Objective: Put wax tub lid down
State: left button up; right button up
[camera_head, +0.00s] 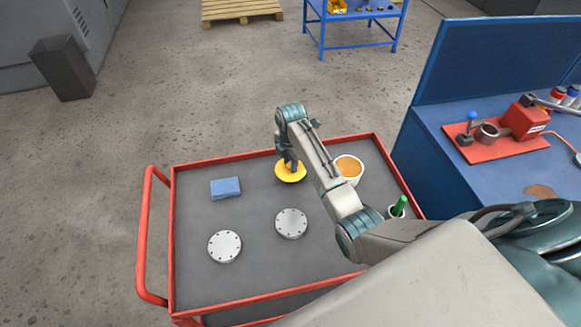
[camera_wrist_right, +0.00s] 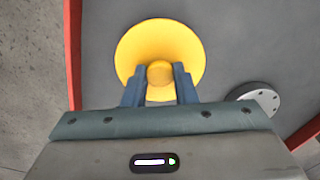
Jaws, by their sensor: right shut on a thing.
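The yellow wax tub lid (camera_head: 291,174) is at the far middle of the red-framed cart's grey top in the head view. My right gripper (camera_head: 290,161) is above it, shut on its central knob. In the right wrist view the lid (camera_wrist_right: 160,45) shows as a round yellow disc, with its knob between the two fingers of the gripper (camera_wrist_right: 160,76). I cannot tell whether the lid touches the cart top. The open wax tub (camera_head: 349,169), white with orange wax, stands right of the lid, partly behind my right forearm. My left gripper is not in view.
The cart's raised red rim (camera_head: 225,159) surrounds its top. A blue block (camera_head: 225,188) and two grey bolted discs (camera_head: 224,246) (camera_head: 291,223) lie on it. A green-handled item (camera_head: 399,206) stands at the right. A blue workbench (camera_head: 440,150) is beyond the cart's right side.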

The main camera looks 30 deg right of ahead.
notch_tip(320, 180, down, 3)
jog(key=shift+r+p, duration=0.15)
jog(key=shift+p, duration=0.6)
jog(key=shift+f, duration=0.4)
jog(key=shift+f, duration=0.1)
jog(key=o, duration=1)
jog(key=shift+c, duration=0.2)
notch_tip(320, 180, up, 11)
jog(key=b, duration=0.3)
jog(key=shift+f, duration=0.1)
jog(key=shift+r+b, duration=0.35)
jog(key=shift+r, duration=0.4)
